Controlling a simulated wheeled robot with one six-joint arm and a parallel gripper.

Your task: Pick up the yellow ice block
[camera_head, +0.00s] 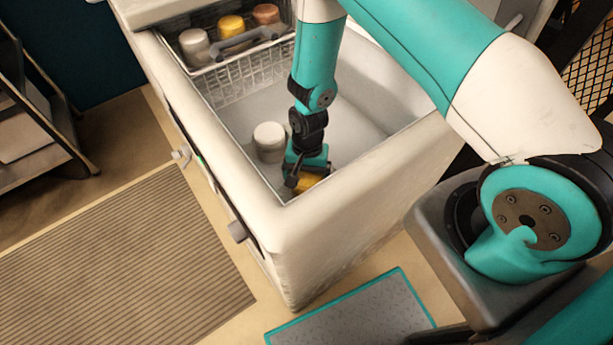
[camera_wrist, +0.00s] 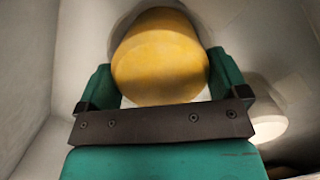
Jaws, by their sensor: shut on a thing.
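The yellow ice block (camera_head: 308,182) is a short yellow cylinder low in the front corner of the white chest freezer (camera_head: 345,173). My gripper (camera_head: 300,180) reaches down into the freezer and is shut on the block. In the wrist view the yellow block (camera_wrist: 160,65) sits between the two green fingers of my gripper (camera_wrist: 160,85). In the head view my gripper hides part of the block. I cannot tell whether the block touches the freezer floor.
A white cylinder (camera_head: 269,138) stands on the freezer floor beside my gripper; a white one also shows in the wrist view (camera_wrist: 268,128). A wire basket (camera_head: 240,78) at the freezer's back holds white, yellow (camera_head: 231,27) and brown (camera_head: 266,13) cylinders. The freezer walls are close around my gripper.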

